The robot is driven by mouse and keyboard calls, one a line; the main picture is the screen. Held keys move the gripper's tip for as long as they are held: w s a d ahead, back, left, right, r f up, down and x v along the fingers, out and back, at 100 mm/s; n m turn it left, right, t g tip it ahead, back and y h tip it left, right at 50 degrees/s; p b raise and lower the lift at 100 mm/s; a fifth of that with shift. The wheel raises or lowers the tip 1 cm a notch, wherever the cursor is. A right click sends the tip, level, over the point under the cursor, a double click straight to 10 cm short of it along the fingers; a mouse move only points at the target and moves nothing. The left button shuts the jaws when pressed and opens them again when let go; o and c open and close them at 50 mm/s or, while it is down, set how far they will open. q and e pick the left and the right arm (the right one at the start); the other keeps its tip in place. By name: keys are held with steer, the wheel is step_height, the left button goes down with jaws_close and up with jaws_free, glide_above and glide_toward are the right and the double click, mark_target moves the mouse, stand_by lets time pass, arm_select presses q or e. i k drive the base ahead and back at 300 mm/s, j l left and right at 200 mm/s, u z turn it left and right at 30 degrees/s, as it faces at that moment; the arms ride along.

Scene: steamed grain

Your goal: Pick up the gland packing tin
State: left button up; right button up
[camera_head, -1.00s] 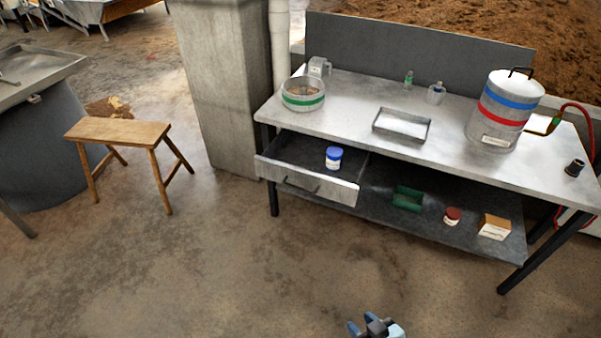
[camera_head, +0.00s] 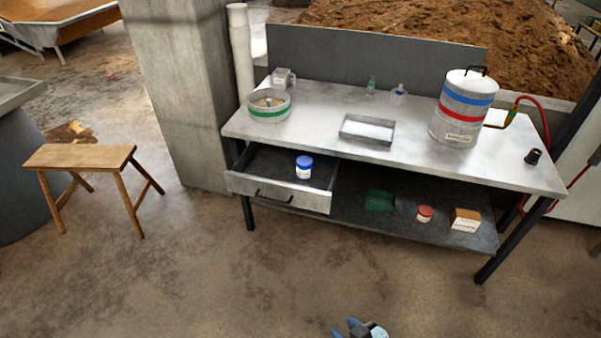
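No readable label marks the gland packing tin. A small round tin with a red-brown lid (camera_head: 424,214) stands on the lower shelf of the workbench. A white jar with a blue lid (camera_head: 304,167) stands in the open drawer (camera_head: 283,197). My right gripper (camera_head: 345,327) shows at the bottom edge, partly cut off, over the floor and well in front of the bench. Its two fingertips are apart with nothing seen between them. My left gripper is out of view.
On the shelf are a green bin (camera_head: 379,201) and a small carton (camera_head: 465,220). The benchtop (camera_head: 320,108) holds a sieve (camera_head: 268,106), a tray (camera_head: 367,130) and a large striped canister (camera_head: 463,105). A wooden stool (camera_head: 80,157) stands left. The floor before the bench is clear.

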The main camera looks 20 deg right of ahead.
mark_target(304, 163)
steer(key=i+j+z, duration=0.35)
steer(key=i, duration=0.45)
steer(key=i+j+z, duration=0.35)
steer(key=i+j, duration=0.3)
steer(key=i+j+z, duration=0.35)
steer(key=i+j, duration=0.4)
steer(key=j, duration=0.1)
